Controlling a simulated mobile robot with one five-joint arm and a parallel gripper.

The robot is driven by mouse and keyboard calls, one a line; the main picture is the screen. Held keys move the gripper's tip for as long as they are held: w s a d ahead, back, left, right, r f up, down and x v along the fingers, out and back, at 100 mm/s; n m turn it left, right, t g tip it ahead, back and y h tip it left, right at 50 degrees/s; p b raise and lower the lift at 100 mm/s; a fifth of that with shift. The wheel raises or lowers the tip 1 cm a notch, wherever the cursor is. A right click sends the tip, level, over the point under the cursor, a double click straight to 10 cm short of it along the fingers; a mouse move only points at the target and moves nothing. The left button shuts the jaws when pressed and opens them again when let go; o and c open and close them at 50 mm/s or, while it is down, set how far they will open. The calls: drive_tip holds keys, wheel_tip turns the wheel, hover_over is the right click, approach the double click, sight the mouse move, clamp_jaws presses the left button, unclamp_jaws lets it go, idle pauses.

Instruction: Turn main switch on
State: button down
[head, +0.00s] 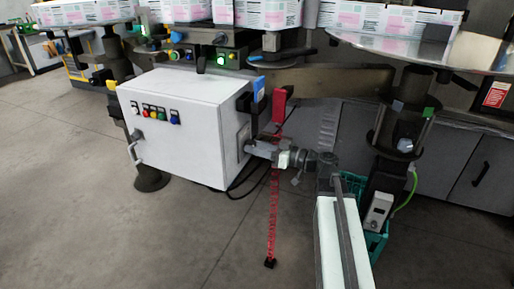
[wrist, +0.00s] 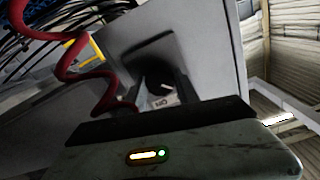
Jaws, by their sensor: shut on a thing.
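The white control cabinet (head: 180,130) stands left of centre in the head view. The main switch (head: 242,138) is on its right side face, mostly hidden behind my gripper. My gripper (head: 250,148) reaches in from the right and is shut on the switch at that face. In the wrist view, the dark switch (wrist: 157,72) shows on a grey plate just beyond my gripper (wrist: 160,112). A small pale label with partly hidden lettering shows below the dark part. The fingertips' grip and the switch's exact angle are hard to make out.
A red coiled cable (head: 273,205) hangs beside the arm down to the floor and shows close by in the wrist view (wrist: 70,60). A teal crate (head: 375,240) stands at right. Blue and red handles sit above the gripper. Floor at left is clear.

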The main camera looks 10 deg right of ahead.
drive_tip(key=shift+a+m, duration=0.1)
drive_tip(key=shift+m, duration=0.2)
drive_tip(key=shift+a+m, duration=0.1)
drive_tip(key=shift+m, duration=8.5)
drive_tip(key=c, duration=0.9)
unclamp_jaws()
